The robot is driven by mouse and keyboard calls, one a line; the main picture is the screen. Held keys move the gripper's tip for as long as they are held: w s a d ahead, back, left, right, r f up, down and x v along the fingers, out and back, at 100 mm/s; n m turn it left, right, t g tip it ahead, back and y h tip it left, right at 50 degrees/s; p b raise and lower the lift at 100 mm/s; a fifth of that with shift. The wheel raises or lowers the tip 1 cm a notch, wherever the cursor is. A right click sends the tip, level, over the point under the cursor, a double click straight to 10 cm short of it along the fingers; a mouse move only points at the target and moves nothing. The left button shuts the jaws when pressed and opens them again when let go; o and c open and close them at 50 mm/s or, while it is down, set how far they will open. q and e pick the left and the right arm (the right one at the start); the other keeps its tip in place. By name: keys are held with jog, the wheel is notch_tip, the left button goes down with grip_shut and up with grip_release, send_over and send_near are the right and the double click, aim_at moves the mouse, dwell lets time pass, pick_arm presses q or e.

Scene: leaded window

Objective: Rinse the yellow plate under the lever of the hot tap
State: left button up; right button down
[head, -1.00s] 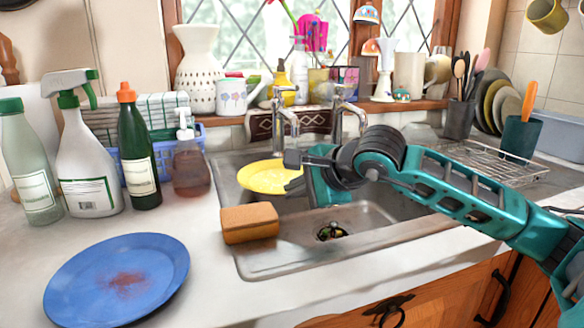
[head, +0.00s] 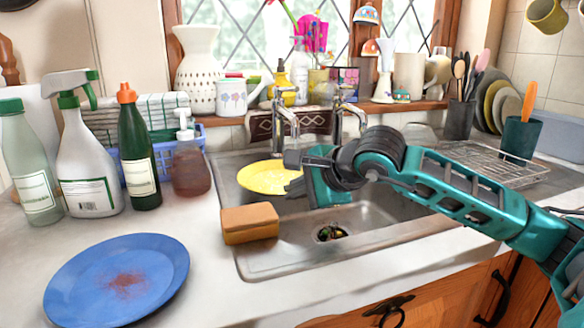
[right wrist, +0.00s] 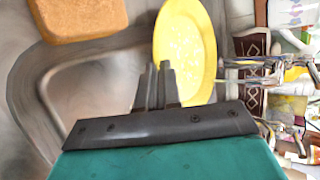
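The yellow plate (head: 267,178) is over the left part of the sink, roughly level, below the spout of the left tap (head: 286,118). A second tap (head: 341,108) stands to its right. I cannot tell which is hot, and I see no clear water stream. My right gripper (head: 294,184) is at the plate's right rim. In the right wrist view its dark fingers (right wrist: 158,85) are close together on the edge of the plate (right wrist: 190,45), which has pale spots. They look shut on it. My left gripper is not in view.
An orange-brown sponge (head: 250,222) sits on the sink's front left edge (head: 240,262). A blue plate (head: 85,285) with a reddish stain lies on the counter. Several bottles (head: 135,150) stand at the left. A wire rack (head: 490,165) is at the right.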

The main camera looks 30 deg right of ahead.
pick_arm(q)
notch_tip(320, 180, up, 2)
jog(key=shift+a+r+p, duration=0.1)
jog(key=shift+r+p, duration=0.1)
jog(key=shift+p, duration=0.95)
pick_arm(e)
jog(key=s+a+r, duration=0.2)
jog(key=a+r, duration=0.2)
jog(key=shift+s+a, duration=0.2)
jog(key=shift+s, duration=0.05)
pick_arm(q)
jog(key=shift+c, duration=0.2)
